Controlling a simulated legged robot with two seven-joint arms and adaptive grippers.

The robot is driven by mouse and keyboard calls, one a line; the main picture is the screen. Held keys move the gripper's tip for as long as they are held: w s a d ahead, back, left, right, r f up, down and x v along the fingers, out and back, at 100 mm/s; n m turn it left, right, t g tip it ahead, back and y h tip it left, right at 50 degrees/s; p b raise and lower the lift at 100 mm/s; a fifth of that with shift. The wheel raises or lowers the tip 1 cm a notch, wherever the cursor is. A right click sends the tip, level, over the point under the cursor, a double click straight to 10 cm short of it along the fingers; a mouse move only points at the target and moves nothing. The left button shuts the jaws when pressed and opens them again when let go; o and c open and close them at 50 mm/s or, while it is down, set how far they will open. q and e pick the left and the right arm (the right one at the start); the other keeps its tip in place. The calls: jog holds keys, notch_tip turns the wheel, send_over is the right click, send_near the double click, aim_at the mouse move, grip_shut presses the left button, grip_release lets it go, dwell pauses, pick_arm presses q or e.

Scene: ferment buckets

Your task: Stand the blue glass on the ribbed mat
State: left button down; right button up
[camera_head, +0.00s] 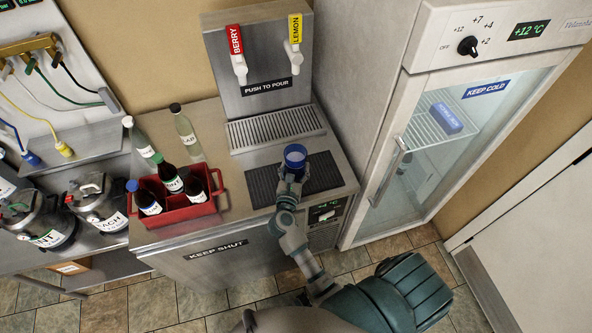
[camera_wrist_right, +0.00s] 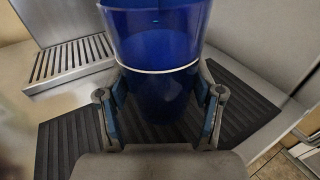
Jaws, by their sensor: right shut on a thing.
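The blue glass (camera_head: 295,154) is upright in my right gripper (camera_head: 291,176), over the ribbed mat (camera_head: 263,187) on the steel counter. In the right wrist view the blue glass (camera_wrist_right: 157,60) has a pale band around it, and the fingers of my right gripper (camera_wrist_right: 160,105) close on its sides. The dark ribbed mat (camera_wrist_right: 66,140) shows on both sides below the glass. I cannot tell whether the base of the glass touches the mat. My left gripper is not in view.
A drip grate (camera_head: 275,128) lies behind the mat, below the berry tap (camera_head: 238,62) and lemon tap (camera_head: 295,52). A red crate (camera_head: 185,210) with several bottles stands to the left. A glass-door fridge (camera_head: 440,150) stands close on the right.

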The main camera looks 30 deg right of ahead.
aim_at(295, 172)
jog(key=shift+w+r, duration=0.1)
jog(key=shift+w, duration=0.15)
jog(key=f, duration=0.1)
jog(key=a+f, duration=0.1)
jog(key=f, duration=0.1)
jog(key=shift+a+f, duration=0.1)
jog(key=shift+a, duration=0.1)
jog(key=shift+d+f, duration=0.15)
jog(key=shift+d, duration=0.45)
jog(key=o, duration=1.3)
jog(key=shift+d+f, duration=0.1)
jog(key=shift+d, duration=0.05)
jog(key=shift+s+a, duration=0.1)
jog(key=shift+a, duration=0.5)
jog(key=b+v, duration=0.2)
jog(key=v, duration=0.8)
jog(key=shift+s, duration=0.3)
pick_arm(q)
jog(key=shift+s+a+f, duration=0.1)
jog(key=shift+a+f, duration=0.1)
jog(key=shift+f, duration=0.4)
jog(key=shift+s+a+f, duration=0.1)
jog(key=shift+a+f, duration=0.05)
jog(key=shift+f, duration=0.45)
pick_arm(e)
jog(key=shift+s+a, duration=0.4)
jog(key=shift+a, duration=0.15)
jog(key=shift+d, duration=0.15)
